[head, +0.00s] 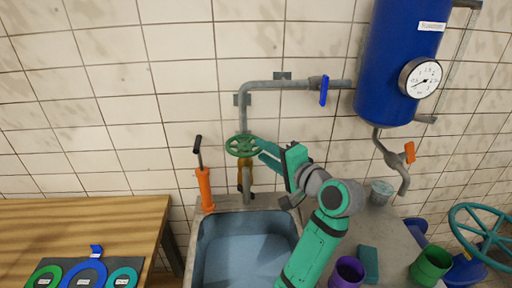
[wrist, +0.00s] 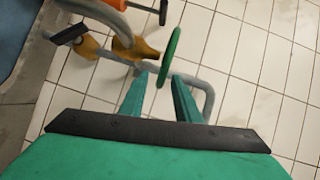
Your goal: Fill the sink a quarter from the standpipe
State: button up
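The grey standpipe (head: 243,118) comes down the tiled wall to a brass valve (head: 245,172) with a green handwheel (head: 238,147); its spout hangs over the back of the sink (head: 198,262). The sink has a blue-grey inside; I cannot tell whether water is in it, and no stream shows at the spout. My gripper (head: 260,150) is at the right side of the handwheel. In the wrist view, the fingers of my gripper (wrist: 161,76) are apart, with the edge-on handwheel rim (wrist: 171,52) between their tips. I cannot tell whether either finger touches it.
An orange hand pump (head: 204,190) stands left of the valve. A blue-handled valve (head: 324,90) sits on the upper pipe beside a blue tank (head: 386,75) with a gauge (head: 420,78). A wooden table (head: 90,218) is at left.

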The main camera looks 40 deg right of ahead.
jog(key=s, duration=0.4)
jog(key=shift+a+r, duration=0.1)
jog(key=shift+r, duration=0.2)
jog(key=shift+s, duration=0.1)
jog(key=shift+s, duration=0.15)
dwell(0.6)
jog(key=shift+f, duration=0.1)
